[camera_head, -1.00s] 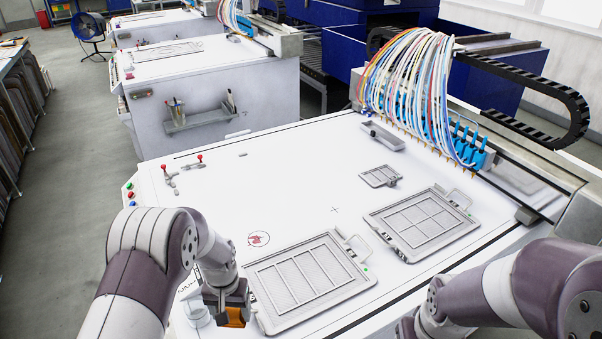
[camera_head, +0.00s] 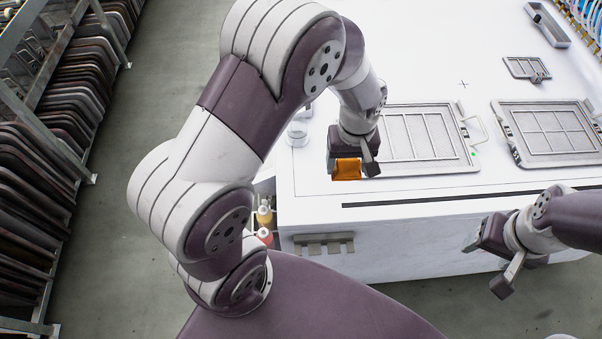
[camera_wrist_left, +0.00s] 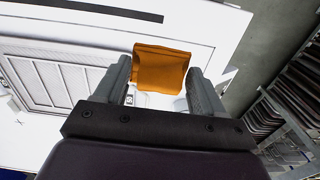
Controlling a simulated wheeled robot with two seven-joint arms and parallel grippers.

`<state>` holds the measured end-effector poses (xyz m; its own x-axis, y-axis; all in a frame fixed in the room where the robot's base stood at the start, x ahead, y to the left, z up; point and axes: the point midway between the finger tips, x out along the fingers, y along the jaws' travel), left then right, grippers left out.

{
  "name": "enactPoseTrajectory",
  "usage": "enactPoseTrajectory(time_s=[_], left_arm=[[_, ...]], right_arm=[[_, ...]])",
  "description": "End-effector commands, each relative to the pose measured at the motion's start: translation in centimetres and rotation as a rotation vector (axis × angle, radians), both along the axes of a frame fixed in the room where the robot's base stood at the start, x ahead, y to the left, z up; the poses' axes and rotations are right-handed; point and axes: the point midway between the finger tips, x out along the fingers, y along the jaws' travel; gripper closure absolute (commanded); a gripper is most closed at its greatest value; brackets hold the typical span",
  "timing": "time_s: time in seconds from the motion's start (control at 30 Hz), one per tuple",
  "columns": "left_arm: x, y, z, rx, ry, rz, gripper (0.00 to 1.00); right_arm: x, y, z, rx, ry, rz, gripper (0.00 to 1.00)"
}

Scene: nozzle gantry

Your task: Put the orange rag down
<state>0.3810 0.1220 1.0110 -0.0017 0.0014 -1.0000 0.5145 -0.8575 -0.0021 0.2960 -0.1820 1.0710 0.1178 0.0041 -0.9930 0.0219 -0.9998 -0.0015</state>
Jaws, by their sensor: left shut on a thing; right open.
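The orange rag (camera_head: 347,169) is between the fingers of my left gripper (camera_head: 352,166), at the near left corner of the white table (camera_head: 330,190). In the left wrist view the folded rag (camera_wrist_left: 160,68) sits between both fingertips of the left gripper (camera_wrist_left: 158,82). The left gripper is shut on it. Whether the rag touches the table top I cannot tell. My right gripper (camera_head: 486,264) is open and empty, in front of the table's near edge at the right.
A framed grid tray (camera_head: 425,165) lies just right of the rag, and a second framed tray (camera_head: 550,160) lies further right. A small tray (camera_head: 526,68) is behind them. A white round container (camera_head: 297,135) stands left of my left wrist. A rack of screens (camera_head: 45,170) is at far left.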

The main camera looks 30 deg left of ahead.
Motion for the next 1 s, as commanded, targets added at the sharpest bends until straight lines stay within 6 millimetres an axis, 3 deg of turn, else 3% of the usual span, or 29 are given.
enactPoseTrajectory(time_s=[0.5,0.67,0.83,1.0], left_arm=[[-0.2,10.3,-6.0,0.0,0.004,0.014,0.61],[-0.2,11.3,-7.1,0.0,0.004,0.01,0.61],[-0.2,11.3,-10.1,0.0,0.004,0.008,0.61],[-0.1,11.3,-10.8,0.0,0.0,0.008,0.61]], right_arm=[[0.0,0.0,2.2,0.0,0.0,0.0,0.34],[0.0,0.0,2.5,0.0,0.0,0.0,0.34],[0.0,0.0,3.1,0.0,0.0,0.0,0.34],[0.0,0.0,3.0,0.0,0.0,0.0,0.34]])
